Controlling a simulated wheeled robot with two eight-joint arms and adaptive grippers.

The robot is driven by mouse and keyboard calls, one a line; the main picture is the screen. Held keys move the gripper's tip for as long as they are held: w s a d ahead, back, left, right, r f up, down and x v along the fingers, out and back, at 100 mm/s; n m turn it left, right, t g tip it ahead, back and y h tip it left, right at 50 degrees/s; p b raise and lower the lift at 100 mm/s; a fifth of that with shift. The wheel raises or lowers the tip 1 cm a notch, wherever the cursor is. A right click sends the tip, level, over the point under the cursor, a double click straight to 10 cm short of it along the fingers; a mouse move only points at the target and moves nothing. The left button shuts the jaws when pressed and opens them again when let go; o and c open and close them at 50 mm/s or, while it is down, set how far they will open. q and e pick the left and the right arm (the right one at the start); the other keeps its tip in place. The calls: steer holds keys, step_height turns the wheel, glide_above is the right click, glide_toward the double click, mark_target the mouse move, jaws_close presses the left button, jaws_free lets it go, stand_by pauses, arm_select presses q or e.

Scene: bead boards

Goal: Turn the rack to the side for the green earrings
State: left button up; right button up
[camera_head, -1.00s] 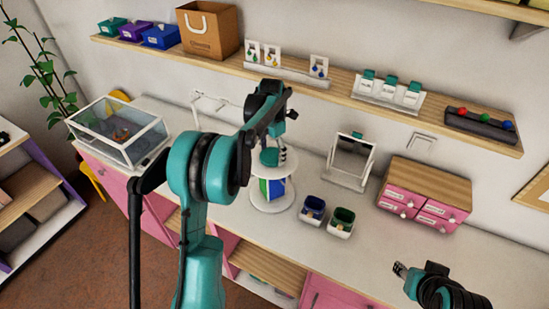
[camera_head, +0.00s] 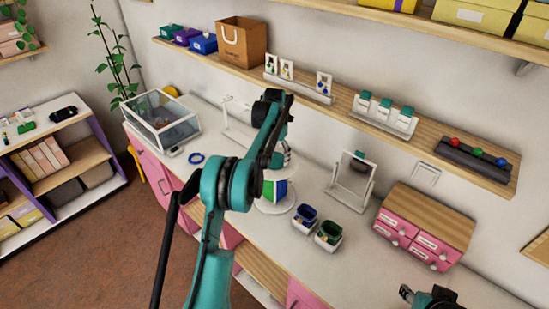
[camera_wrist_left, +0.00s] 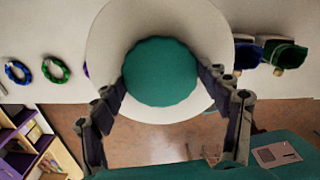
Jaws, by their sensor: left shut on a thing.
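The rack (camera_head: 273,206) is a round white stand with green and blue panels on the counter; its upper part is mostly hidden behind my left arm in the head view. In the left wrist view its white top disc (camera_wrist_left: 106,45) and round teal knob (camera_wrist_left: 162,72) show from above. My left gripper (camera_head: 283,157) is over the rack, its fingers (camera_wrist_left: 165,90) on both sides of the knob, shut on it. I cannot make out green earrings on the rack. My right gripper (camera_head: 407,293) is at the lower right edge, apart from everything; its jaws are unclear.
Blue (camera_head: 305,218) and green (camera_head: 328,236) bins stand just right of the rack, with a mirror (camera_head: 353,178) behind them. A pink drawer unit (camera_head: 425,225) is farther right. A glass case (camera_head: 160,118) and a blue ring (camera_head: 196,158) lie left. A shelf runs above.

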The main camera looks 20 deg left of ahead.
stand_by(0.4)
arm_select(q)
steer(key=o, duration=1.7)
steer(key=shift+w, duration=0.1)
